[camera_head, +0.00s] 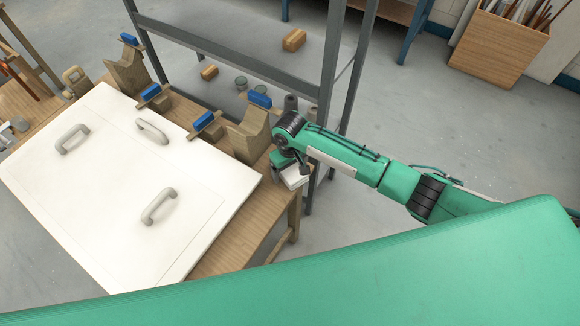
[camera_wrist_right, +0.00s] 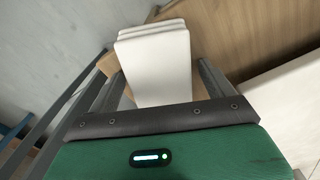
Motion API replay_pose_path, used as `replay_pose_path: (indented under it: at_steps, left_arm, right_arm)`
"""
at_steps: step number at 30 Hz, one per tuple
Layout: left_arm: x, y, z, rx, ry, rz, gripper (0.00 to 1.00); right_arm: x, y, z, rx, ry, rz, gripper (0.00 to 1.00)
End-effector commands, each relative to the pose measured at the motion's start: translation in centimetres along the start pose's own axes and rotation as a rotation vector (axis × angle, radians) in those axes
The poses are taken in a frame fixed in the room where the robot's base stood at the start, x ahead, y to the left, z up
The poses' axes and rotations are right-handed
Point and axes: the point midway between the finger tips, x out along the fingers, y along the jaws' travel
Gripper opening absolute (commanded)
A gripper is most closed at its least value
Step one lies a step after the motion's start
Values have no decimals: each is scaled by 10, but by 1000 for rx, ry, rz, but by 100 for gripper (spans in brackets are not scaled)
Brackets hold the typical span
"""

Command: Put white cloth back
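The white cloth (camera_wrist_right: 155,62) looks like a folded stack with layered edges in the right wrist view. Wood shows between the cloth and the right finger. The fingertips are partly hidden in the head view. My left gripper is out of view.
A large white panel (camera_head: 115,190) with several grey handles lies on the wooden table (camera_head: 235,243). Wooden pieces with blue tops (camera_head: 203,122) stand along its back edge. A grey metal frame (camera_head: 220,57) rises behind. The floor to the right is mostly clear.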

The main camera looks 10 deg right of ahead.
Motion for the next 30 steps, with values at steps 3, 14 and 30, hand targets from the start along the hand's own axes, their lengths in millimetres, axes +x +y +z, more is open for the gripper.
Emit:
replay_pose_path:
  at_steps: [3,14,30]
  left_arm:
    - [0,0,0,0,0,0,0]
    - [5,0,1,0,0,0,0]
    - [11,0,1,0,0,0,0]
  right_arm:
    - [0,0,0,0,0,0,85]
    - [-48,0,-1,0,4,0,85]
    - [-122,0,0,-1,0,0,85]
